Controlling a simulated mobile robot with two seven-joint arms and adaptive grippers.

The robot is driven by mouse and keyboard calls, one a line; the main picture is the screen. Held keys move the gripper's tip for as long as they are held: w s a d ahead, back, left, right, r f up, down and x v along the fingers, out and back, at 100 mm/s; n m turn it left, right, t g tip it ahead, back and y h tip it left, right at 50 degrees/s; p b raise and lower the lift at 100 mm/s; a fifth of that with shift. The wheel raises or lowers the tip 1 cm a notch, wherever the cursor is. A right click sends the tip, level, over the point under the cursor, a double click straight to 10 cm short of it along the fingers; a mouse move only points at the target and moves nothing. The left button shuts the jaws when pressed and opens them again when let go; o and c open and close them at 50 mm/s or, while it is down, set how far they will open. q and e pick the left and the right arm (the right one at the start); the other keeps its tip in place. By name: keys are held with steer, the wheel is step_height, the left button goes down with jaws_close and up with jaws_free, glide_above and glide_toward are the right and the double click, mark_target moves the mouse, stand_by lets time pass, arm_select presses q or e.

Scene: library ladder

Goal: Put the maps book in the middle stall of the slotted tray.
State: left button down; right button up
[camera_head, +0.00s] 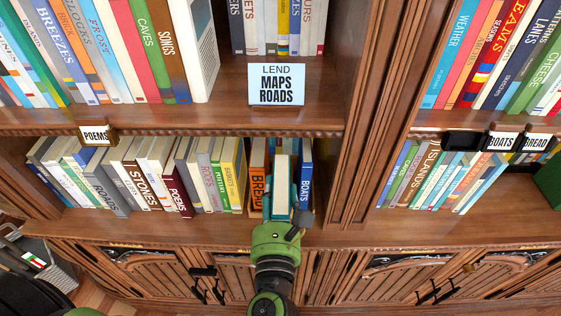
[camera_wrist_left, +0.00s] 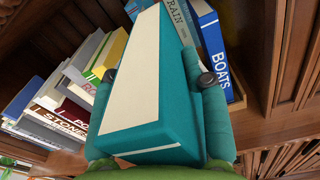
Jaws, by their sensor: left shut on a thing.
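My left gripper (camera_head: 281,218) is shut on a thick teal book (camera_head: 281,180), also filling the middle of the left wrist view (camera_wrist_left: 150,90). Its cream page edges face up; its title does not show, so I cannot read whether it is the maps book. It is at the wooden slotted tray (camera_head: 255,213) on the lower shelf, between the orange BREAD book (camera_head: 257,180) and the blue BOATS book (camera_head: 305,180). The book and gripper hide the middle stall, so I cannot tell how far in it is. My right gripper is out of view.
A sign (camera_head: 276,85) reading LEND MAPS ROADS stands on the shelf above. A row of books, including POEMS (camera_head: 177,190) and STONES (camera_head: 140,187), stands left of the tray. A wooden upright (camera_head: 350,150) stands to its right. Another shelf section lies beyond.

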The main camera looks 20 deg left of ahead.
arm_select(q)
steer(key=x, duration=0.6)
steer(key=shift+w+r, duration=0.2)
steer(key=w+a+f+b, duration=0.2)
steer(key=w+f+b, duration=0.1)
steer(key=w+b, duration=0.3)
steer(key=shift+w+a+f+b, duration=0.2)
steer(key=shift+w+f+b, duration=0.15)
steer(key=shift+w, duration=0.85)
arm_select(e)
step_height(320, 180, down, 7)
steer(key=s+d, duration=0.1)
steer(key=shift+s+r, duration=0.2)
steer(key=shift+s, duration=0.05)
arm_select(q)
steer(key=shift+f, duration=0.1)
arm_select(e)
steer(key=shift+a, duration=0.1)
arm_select(q)
steer(key=c, duration=0.9)
jaws_free()
steer(key=shift+f, duration=0.15)
